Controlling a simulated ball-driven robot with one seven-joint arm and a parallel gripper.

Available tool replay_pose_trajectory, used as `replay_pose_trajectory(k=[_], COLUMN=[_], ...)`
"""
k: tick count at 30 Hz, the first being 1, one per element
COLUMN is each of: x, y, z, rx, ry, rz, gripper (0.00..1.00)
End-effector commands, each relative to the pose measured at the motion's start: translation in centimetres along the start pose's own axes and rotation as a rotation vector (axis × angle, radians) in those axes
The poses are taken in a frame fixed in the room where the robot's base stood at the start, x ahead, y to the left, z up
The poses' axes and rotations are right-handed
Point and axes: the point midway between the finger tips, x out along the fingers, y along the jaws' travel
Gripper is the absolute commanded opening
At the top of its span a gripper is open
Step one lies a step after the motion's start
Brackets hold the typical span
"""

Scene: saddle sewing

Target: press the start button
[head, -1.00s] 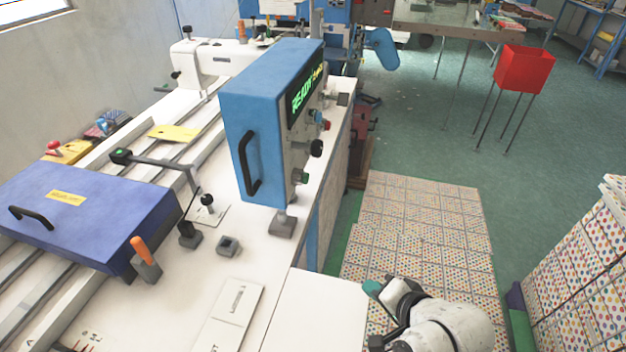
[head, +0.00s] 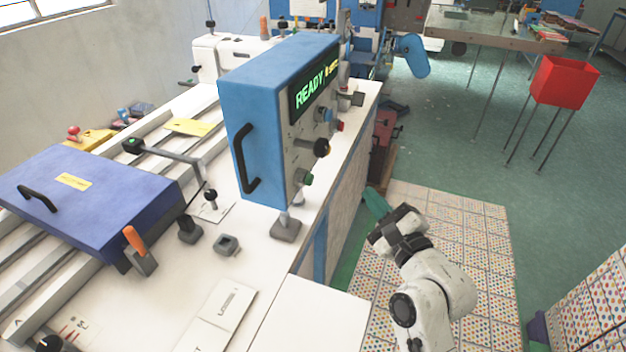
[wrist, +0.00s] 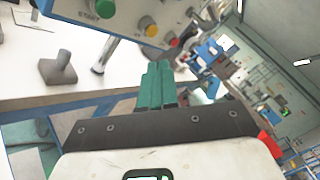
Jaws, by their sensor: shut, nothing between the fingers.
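A blue control box (head: 262,130) stands on a post on the white machine table. Its side panel has a green lit display (head: 314,90) reading READY. Low on the panel is a green button (head: 307,180); in the wrist view a green button (wrist: 101,64) shows at the upper left, with lettering beside it that I cannot read surely. My gripper (head: 374,201) is right of the panel, above the tiled floor, apart from the box. In the wrist view its green fingers (wrist: 157,88) are together and empty, pointing below and right of the green button.
A black knob (head: 321,148), a red button (head: 340,126) and a blue button (head: 326,115) sit higher on the panel. A blue-purple lidded cover (head: 85,205) lies on the left of the table. A red bin (head: 565,82) stands far right. The floor between is open.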

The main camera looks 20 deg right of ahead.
Motion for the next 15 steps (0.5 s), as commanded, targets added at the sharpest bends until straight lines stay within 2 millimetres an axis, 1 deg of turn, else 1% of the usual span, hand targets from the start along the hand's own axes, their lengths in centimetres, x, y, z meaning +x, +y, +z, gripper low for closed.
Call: replay_pose_trajectory(k=[7, 11, 15], x=[0.6, 1.6, 2.9], y=[0.3, 0.9, 2.1], z=[0.5, 1.4, 2.1], rx=[-0.001, -0.001, -0.003], ry=[0.002, 0.001, 0.002], rz=[0.002, 0.004, 0.004], gripper=[0.00, 0.00, 0.00])
